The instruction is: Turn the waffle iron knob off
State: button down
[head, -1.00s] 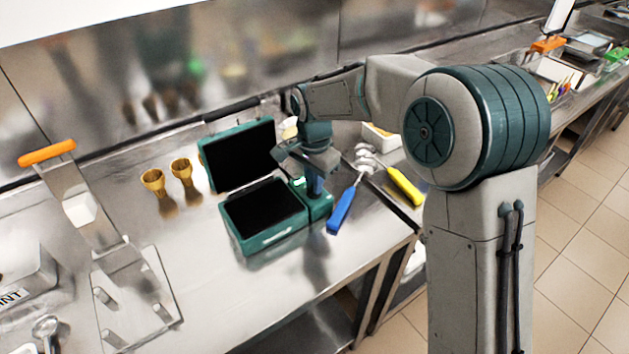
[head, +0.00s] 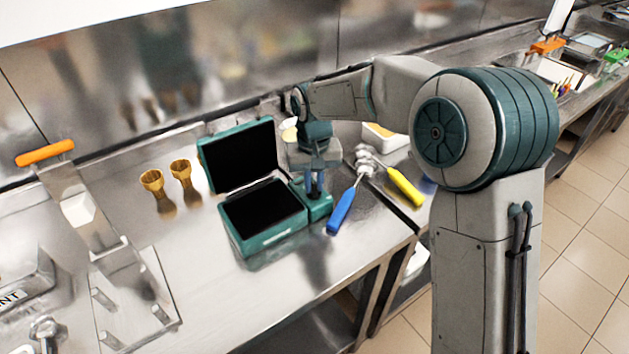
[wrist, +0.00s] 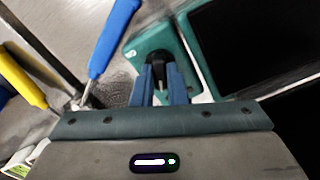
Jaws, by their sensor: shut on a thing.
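The waffle iron (head: 262,235) is a teal box with black plates, its lid raised, on the steel counter. It also shows in the wrist view (wrist: 207,68). Its black knob (wrist: 159,60) sits on the teal side panel at the iron's right in the head view. My gripper (head: 315,188) points down over that panel. In the wrist view its two blue fingers (wrist: 160,78) are shut on the knob, one on each side. The fingers hide part of the knob, and I cannot read its setting.
A blue-handled scoop (head: 341,211) lies close to the right of the iron, with a yellow-handled scoop (head: 404,187) beyond it. Two gold cups (head: 181,170) stand left of the lid. The counter in front of the iron is clear.

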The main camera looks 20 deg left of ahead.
aim_at(313, 186)
jog(key=n, duration=0.4)
jog(key=shift+n, duration=0.4)
dwell(0.4)
jog(key=c, duration=1.4)
grip_release()
jog(key=shift+a, duration=0.1)
jog(key=shift+c, duration=0.2)
jog(key=shift+r, duration=0.1)
notch_tip(313, 186, up, 14)
jog(key=shift+f, duration=0.2)
